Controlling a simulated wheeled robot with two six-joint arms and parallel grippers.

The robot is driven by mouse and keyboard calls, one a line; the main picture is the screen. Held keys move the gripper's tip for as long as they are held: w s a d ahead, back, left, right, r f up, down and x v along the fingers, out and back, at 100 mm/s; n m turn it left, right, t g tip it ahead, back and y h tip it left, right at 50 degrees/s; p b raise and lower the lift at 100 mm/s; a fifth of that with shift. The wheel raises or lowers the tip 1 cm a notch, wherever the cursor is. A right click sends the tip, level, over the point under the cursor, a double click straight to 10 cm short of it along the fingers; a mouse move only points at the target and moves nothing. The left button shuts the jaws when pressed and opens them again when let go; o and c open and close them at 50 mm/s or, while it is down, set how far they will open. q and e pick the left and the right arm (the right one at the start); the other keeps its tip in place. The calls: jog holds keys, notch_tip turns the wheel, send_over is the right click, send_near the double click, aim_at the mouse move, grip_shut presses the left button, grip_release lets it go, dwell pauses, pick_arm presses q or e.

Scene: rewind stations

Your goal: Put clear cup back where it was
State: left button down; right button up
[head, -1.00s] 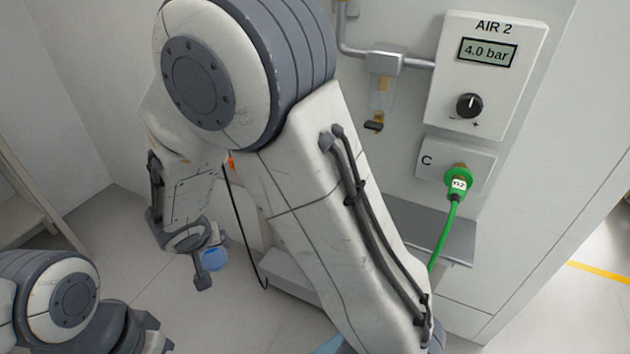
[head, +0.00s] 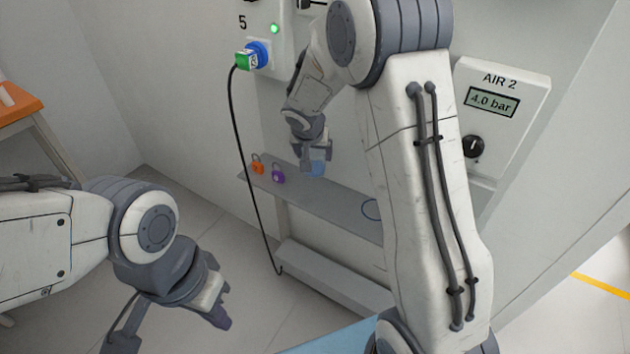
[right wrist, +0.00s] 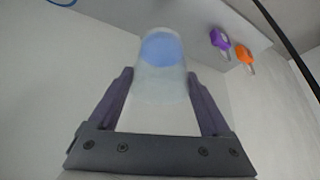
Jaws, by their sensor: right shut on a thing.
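The clear cup (head: 318,168) is a small see-through cup that shows blue. My right gripper (head: 312,150) is shut on it, by the grey shelf (head: 322,207) along the wall. In the right wrist view the cup (right wrist: 161,95) is between the two dark fingers, with its blue end pointing away from the gripper. I cannot tell how high the cup is above the shelf. My left gripper (head: 219,309) is low at the left, away from the shelf, with nothing seen in it; its finger gap is unclear.
An orange padlock (head: 257,167) and a purple padlock (head: 278,177) are at the shelf's left end. A blue loop (head: 371,209) lies on the shelf, partly behind my right arm. A black cable (head: 242,150) hangs from the blue-and-green plug (head: 252,57) past the shelf's left end.

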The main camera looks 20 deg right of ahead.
aim_at(313, 175)
notch_tip(313, 175, down, 8)
jog(key=b, duration=0.3)
jog(key=shift+f, duration=0.15)
jog(key=shift+f+b, duration=0.15)
jog(key=shift+b, duration=0.25)
jog(key=o, duration=1.3)
